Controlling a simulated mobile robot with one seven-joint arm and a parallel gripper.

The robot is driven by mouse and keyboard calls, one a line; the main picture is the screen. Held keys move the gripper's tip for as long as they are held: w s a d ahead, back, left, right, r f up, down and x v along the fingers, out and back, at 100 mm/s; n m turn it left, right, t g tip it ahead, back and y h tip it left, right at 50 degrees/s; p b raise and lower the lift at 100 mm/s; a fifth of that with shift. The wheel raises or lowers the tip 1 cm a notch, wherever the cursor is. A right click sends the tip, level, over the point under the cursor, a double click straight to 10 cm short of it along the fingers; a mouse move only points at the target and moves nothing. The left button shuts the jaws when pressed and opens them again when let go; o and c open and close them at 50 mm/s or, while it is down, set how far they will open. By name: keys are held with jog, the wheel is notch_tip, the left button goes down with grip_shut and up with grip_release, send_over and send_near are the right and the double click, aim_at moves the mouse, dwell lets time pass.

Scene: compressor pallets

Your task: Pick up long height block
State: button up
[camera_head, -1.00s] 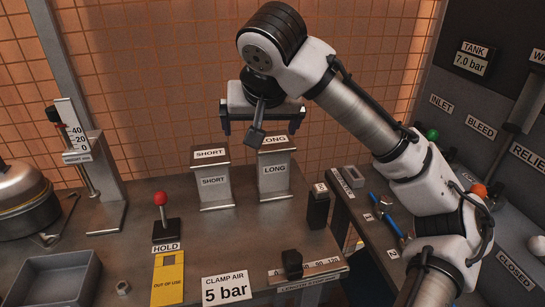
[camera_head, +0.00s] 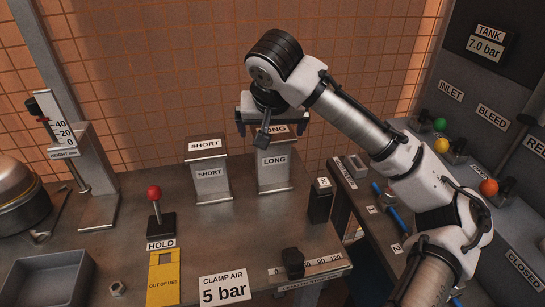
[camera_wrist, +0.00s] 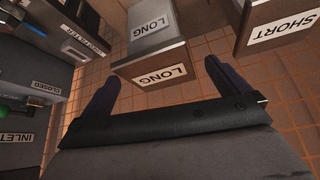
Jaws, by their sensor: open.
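The long height block (camera_head: 275,171) is a grey metal block with two LONG labels, standing upright on the bench. It also shows in the wrist view (camera_wrist: 146,39), just beyond and partly between my fingers. My gripper (camera_head: 270,127) is open and empty at the block's top, covering part of the upper label in the head view. In the wrist view my gripper (camera_wrist: 160,92) has its two dark fingers spread toward the block. I cannot tell whether they touch it. The short height block (camera_head: 209,173) stands just left of the long one.
A red-knobbed HOLD lever (camera_head: 155,212) stands front left, with a yellow out-of-use tag (camera_head: 163,280) before it. A small black block (camera_head: 320,202) stands right of the long block. A grey tray (camera_head: 45,280) and a height gauge (camera_head: 75,160) are at left.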

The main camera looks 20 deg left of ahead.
aim_at(273, 132)
jog(key=p+x, duration=0.1)
jog(key=x, duration=0.4)
jog(key=shift+w+d, duration=0.1)
jog(key=shift+d, duration=0.05)
jog(key=c, duration=1.8)
jog(key=shift+r, duration=0.15)
jog(key=shift+c, duration=0.5)
jog(key=shift+r, duration=0.1)
